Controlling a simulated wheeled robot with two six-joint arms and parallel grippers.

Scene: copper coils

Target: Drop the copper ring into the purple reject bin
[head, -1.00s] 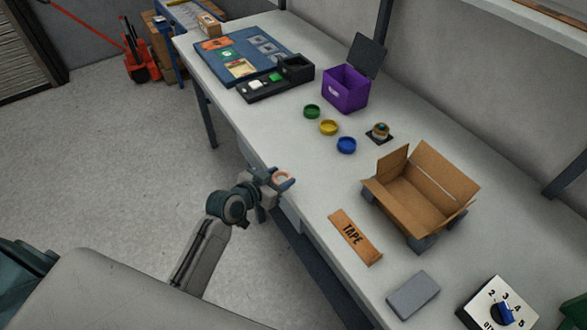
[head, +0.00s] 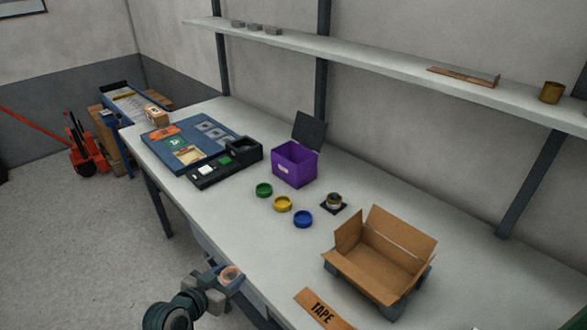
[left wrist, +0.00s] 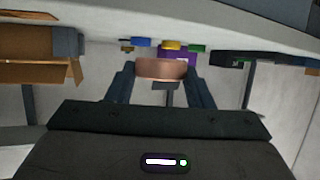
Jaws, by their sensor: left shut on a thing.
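The copper ring (head: 231,273) is held between the fingers of my left gripper (head: 226,277), near the front edge of the workbench. In the left wrist view the copper ring (left wrist: 161,69) sits between the two fingers of the left gripper (left wrist: 161,76). The purple reject bin (head: 294,166) stands farther back on the bench with its dark lid raised. It shows partly behind the ring in the left wrist view (left wrist: 190,57). The gripper and ring are apart from the bin. My right gripper is not in view.
Green (head: 264,190), yellow (head: 283,204) and blue (head: 303,219) round dishes stand between gripper and bin. An open cardboard box (head: 375,262) is to the right, near a TAPE strip (head: 322,308). A blue mat (head: 190,140) lies left of the bin. A shelf (head: 390,72) runs above.

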